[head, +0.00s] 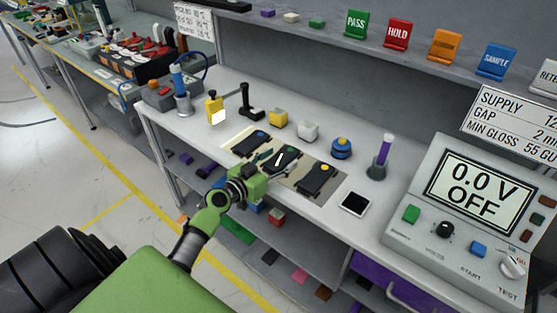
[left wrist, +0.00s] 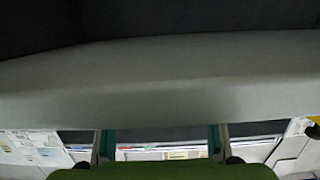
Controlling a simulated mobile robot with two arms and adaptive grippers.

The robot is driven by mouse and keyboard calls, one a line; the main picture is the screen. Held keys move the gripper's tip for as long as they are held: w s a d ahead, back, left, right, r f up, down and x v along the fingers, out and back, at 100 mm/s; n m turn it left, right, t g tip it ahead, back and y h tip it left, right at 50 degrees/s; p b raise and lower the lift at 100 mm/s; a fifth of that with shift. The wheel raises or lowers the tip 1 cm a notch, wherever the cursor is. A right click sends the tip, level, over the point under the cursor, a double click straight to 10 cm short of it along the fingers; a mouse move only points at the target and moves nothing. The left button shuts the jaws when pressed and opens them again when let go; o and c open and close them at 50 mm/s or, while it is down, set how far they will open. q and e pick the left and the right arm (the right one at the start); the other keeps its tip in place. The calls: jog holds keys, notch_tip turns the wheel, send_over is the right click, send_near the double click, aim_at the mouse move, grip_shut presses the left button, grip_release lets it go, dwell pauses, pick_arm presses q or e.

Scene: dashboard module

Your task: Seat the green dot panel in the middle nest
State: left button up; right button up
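Three dark panels lie in a row on the white bench in the head view. The middle one, the green dot panel (head: 287,155), has a small green dot near its far end and a white streak across it. My left gripper (head: 268,163) is right at its near-left side; whether it touches cannot be told. In the left wrist view its two fingers (left wrist: 160,143) stand wide apart, with a dark strip passing behind them and nothing clearly clamped. The middle nest (head: 272,167) is mostly hidden by the panel and my gripper. My right gripper is out of view.
The blue-dot panel (head: 250,145) and the yellow-dot panel (head: 315,180) flank the middle one closely. A test unit (head: 450,220) reads OFF at right.

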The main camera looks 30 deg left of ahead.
pick_arm(q)
jog(key=shift+r, duration=0.2)
jog(key=shift+s+f, duration=0.1)
jog(key=shift+s, duration=0.2)
jog(key=s+r+b, duration=0.2)
jog(key=s, duration=0.9)
jog(key=shift+s+a+b, duration=0.15)
jog(key=shift+a+b, duration=0.15)
jog(key=shift+a, duration=0.15)
